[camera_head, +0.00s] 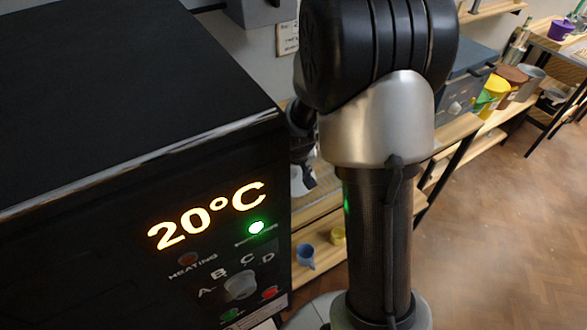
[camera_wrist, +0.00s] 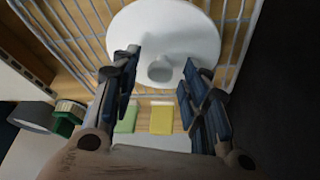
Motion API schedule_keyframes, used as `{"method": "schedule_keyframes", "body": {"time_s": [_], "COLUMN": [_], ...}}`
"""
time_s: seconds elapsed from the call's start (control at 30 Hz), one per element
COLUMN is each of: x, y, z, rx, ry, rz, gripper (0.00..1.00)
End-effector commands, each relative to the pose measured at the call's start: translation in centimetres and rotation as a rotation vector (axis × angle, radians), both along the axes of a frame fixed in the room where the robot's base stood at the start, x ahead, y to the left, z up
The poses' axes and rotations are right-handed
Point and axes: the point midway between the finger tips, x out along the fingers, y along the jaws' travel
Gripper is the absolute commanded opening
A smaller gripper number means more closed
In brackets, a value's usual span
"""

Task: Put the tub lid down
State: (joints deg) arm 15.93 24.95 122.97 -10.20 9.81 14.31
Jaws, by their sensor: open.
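The tub lid (camera_wrist: 185,27) is a white round disc with a short white knob (camera_wrist: 160,70) at its middle, in the wrist view. It appears to lie on a wire rack (camera_wrist: 237,30) over a wooden surface. My gripper (camera_wrist: 162,75) is open, with one dark finger on each side of the knob and visible gaps between. The fingers overlap the lid's near edge in the picture. In the head view my arm hides most of the gripper, and the lid cannot be made out for sure.
A green block (camera_wrist: 126,119) and a yellow block (camera_wrist: 162,119) lie nearer than the lid. A grey and green container (camera_wrist: 64,122) is at left. In the head view a black kiln (camera_head: 130,120) reading 20°C fills the left. A blue mug (camera_head: 305,256) sits on a low shelf.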

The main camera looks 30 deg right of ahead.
Motion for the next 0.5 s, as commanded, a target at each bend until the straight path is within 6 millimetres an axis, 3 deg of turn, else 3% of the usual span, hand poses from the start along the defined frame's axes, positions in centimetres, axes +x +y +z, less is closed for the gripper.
{"method": "schedule_keyframes", "body": {"time_s": [0.5], "x": [-3.4], "y": [1.3], "z": [9.5], "rx": [-0.001], "ry": [-0.004], "rz": [0.0], "gripper": [0.41]}}
